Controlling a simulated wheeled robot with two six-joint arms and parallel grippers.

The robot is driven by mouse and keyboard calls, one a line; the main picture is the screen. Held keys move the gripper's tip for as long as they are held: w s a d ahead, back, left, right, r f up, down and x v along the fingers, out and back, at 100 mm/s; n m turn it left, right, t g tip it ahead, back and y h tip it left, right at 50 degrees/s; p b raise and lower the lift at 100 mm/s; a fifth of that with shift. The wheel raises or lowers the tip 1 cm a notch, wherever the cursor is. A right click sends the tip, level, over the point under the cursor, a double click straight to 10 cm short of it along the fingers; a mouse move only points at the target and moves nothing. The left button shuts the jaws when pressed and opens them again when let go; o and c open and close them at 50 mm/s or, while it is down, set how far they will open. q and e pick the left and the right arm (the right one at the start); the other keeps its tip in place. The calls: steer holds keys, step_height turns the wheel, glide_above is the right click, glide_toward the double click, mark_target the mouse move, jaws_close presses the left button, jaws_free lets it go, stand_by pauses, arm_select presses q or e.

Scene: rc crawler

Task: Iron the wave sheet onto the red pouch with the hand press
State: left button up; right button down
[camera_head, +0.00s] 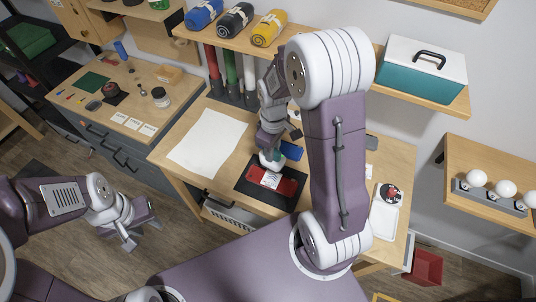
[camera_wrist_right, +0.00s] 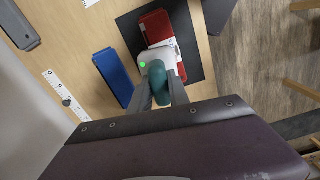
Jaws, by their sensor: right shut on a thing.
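The red pouch (camera_head: 287,186) lies on a black mat (camera_head: 245,188) on the work table. The wave sheet (camera_head: 270,180), a small pale patterned piece, lies on the middle of the pouch. The hand press (camera_wrist_right: 145,58) has a white base with a green light and a teal handle (camera_wrist_right: 168,85). My right gripper (camera_wrist_right: 165,92) is shut on that handle. The press is over the pouch's middle in the wrist view, covering part of the sheet; I cannot tell whether it touches. My left gripper (camera_head: 142,225) is open and empty, off the table at the left.
A blue block (camera_wrist_right: 113,77) lies beside the mat. A large white sheet (camera_head: 207,141) covers the table's left part. A side bench (camera_head: 128,95) with small items stands left. Rolled bundles (camera_head: 236,20) sit on the shelf above.

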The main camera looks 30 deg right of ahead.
mark_target(276, 162)
steer(key=shift+d+f, duration=0.15)
steer(key=shift+f, duration=0.1)
steer(key=shift+s+d+f, duration=0.1)
steer(key=shift+d+f, duration=0.05)
steer(key=shift+d, duration=0.05)
steer(key=shift+s+d, duration=0.25)
steer(key=shift+d, duration=0.05)
steer(key=shift+f+b, duration=0.6)
steer(key=shift+f, duration=0.15)
step_height(276, 162, down, 4)
steer(key=b, duration=0.4)
steer(key=shift+w+f, duration=0.1)
steer(key=shift+f, duration=0.15)
steer(key=shift+f+b, duration=0.6)
steer(key=shift+f, duration=0.05)
steer(key=shift+s+a, duration=0.1)
steer(key=shift+s, duration=0.1)
stand_by(4.8)
